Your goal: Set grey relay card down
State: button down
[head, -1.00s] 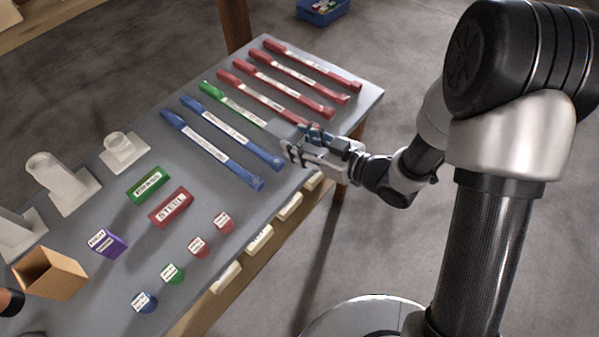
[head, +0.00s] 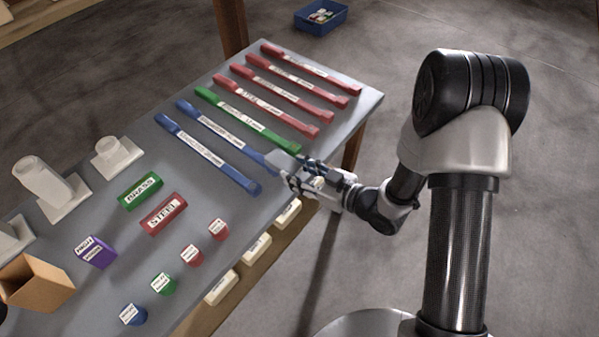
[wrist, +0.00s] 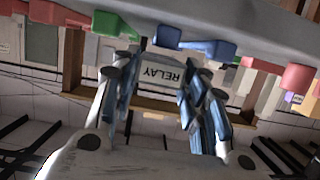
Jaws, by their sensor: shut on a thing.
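The grey relay card (wrist: 162,75) is between my fingers in the wrist view, with its white RELAY label facing the camera. In the head view the grey card (head: 283,161) shows as a pale patch at the tips of my gripper (head: 298,178). My gripper (wrist: 160,88) is shut on it. In the head view they are at the table's right-hand long edge, by the near ends of the green strip (head: 245,122) and a blue strip (head: 228,135). Whether the card touches the table cannot be told.
Several red strips (head: 285,92) lie beyond the green one on the grey table (head: 250,215). Small labelled blocks, a green BRASS block (head: 140,191) and a red STEEL block (head: 163,214) stand nearer. A blue bin (head: 321,18) is on the floor.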

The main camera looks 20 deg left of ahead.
jog(key=shift+f+b, duration=0.5)
jog(key=shift+f, duration=0.05)
jog(key=c, duration=0.9)
grip_release()
jog(key=shift+c, duration=0.2)
jog(key=shift+r, duration=0.1)
jog(key=shift+r+p, duration=0.55)
jog(key=shift+p, duration=0.1)
jog(key=p+v, duration=0.2)
jog(key=v, duration=1)
